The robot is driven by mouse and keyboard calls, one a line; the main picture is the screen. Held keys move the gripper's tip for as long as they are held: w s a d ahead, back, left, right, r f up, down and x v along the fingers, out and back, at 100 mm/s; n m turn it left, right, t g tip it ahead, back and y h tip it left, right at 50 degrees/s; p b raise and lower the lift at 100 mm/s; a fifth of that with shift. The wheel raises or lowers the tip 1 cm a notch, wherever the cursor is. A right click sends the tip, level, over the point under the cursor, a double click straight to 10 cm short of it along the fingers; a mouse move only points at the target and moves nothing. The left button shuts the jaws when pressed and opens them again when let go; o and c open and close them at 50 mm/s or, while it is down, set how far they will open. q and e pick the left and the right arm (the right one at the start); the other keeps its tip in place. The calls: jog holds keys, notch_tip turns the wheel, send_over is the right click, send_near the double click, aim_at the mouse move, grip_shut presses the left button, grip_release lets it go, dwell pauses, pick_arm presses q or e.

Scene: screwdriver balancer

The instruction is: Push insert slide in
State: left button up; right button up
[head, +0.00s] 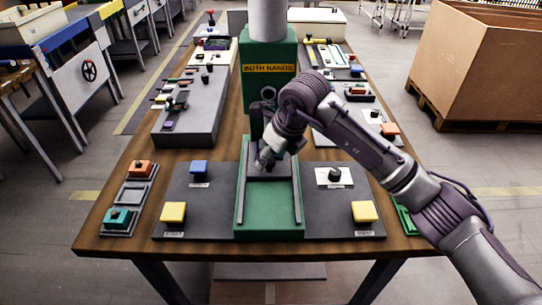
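A green slide bed (270,217) with two dark side rails runs along the middle of the table, towards the front edge. A dark flat block (284,168), which looks like the insert slide, sits between the rails at the far end, at the foot of the green press column (269,65) labelled "BOTH HANDS". My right gripper (264,160) is at this block, low over or against it; I cannot tell whether it touches. Its fingers are small and dark, so their opening is unclear. My arm hides part of the column's foot. My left gripper is not in view.
Yellow buttons (173,212) and (363,211) stand on dark panels either side of the bed, with a blue button (199,168) and a black knob (334,175) behind. A tray with orange and teal parts (118,218) lies at the left. Tool fixtures (191,115) line the back.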

jog(key=shift+s+r, duration=0.1)
jog(key=shift+r, duration=0.05)
jog(key=v, duration=1.1)
jog(key=shift+d+r, duration=0.15)
jog(key=shift+r, duration=0.15)
jog(key=shift+s, duration=0.1)
